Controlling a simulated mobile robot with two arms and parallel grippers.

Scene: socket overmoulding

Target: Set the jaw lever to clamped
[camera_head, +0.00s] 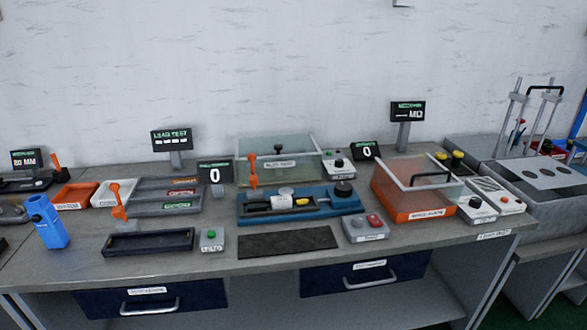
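A blue fixture (335,203) stands in the middle of the workbench. An orange-handled lever (253,172) stands roughly upright at its left end. White and yellow parts (284,201) lie in the fixture's dark channel. A third orange lever (57,160) leans at the far left bench edge. No readable label tells which one is the jaw lever, or its clamped position. Neither gripper is in view.
A blue holder (47,225) stands at the front left. A grey button box (212,239) and a red-and-grey button box (366,228) flank a dark mat (288,242). An orange-based clear-lidded box (412,208) stands right of the fixture. Displays (171,139) line the back.

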